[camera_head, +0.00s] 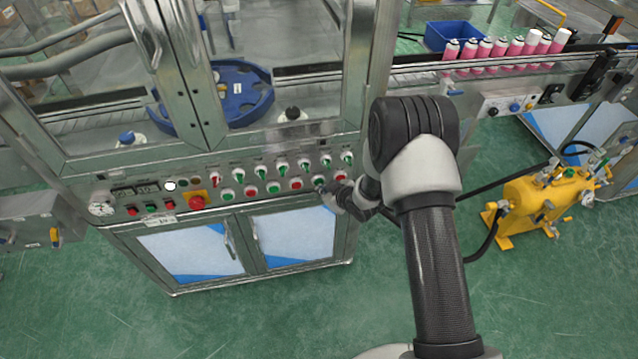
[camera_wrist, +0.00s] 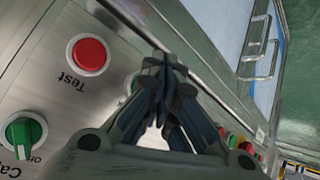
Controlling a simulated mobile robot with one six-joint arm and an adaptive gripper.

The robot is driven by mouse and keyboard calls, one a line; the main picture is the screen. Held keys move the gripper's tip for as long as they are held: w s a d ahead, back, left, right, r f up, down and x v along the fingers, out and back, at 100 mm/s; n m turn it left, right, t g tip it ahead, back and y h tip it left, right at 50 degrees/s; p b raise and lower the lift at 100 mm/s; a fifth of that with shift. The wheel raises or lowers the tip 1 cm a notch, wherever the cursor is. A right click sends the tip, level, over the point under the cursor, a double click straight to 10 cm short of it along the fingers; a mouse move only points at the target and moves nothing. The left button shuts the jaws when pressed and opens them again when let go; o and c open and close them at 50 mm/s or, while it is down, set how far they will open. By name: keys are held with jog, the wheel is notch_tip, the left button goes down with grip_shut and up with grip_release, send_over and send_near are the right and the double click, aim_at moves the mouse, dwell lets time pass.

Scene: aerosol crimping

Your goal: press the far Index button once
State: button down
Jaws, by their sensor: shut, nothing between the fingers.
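My gripper (camera_head: 328,192) is at the right end of the machine's control panel, in front of the lower row of buttons. In the wrist view its fingers (camera_wrist: 164,66) are shut with nothing between them. They are over a button (camera_wrist: 131,84) beside the red Test button (camera_wrist: 89,54); only a pale rim with a little green shows past the fingers. This looks like the green button (camera_head: 319,182) in the head view. No Index label is readable, and I cannot tell whether the fingertips touch the button.
A green selector knob (camera_wrist: 24,132) is close by in the wrist view. A row of selector knobs (camera_head: 283,168) runs above the buttons. A red emergency stop (camera_head: 197,202) is farther left. A cabinet door handle (camera_wrist: 258,45) sticks out below the panel.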

jog(key=shift+w+a, duration=0.15)
jog(key=shift+w, duration=0.25)
dwell(0.8)
jog(key=shift+s, duration=0.1)
jog(key=shift+s+d, duration=0.25)
jog(key=shift+s, duration=0.45)
jog(key=shift+s+d+b, duration=0.1)
jog(key=shift+s+d, duration=0.15)
jog(key=shift+s, duration=0.55)
jog(key=shift+s+d+b, duration=0.15)
jog(key=shift+s+d, duration=0.05)
jog(key=shift+s, duration=0.6)
jog(key=shift+s+d+b, duration=0.1)
jog(key=shift+s+d, duration=0.15)
jog(key=shift+s, duration=0.55)
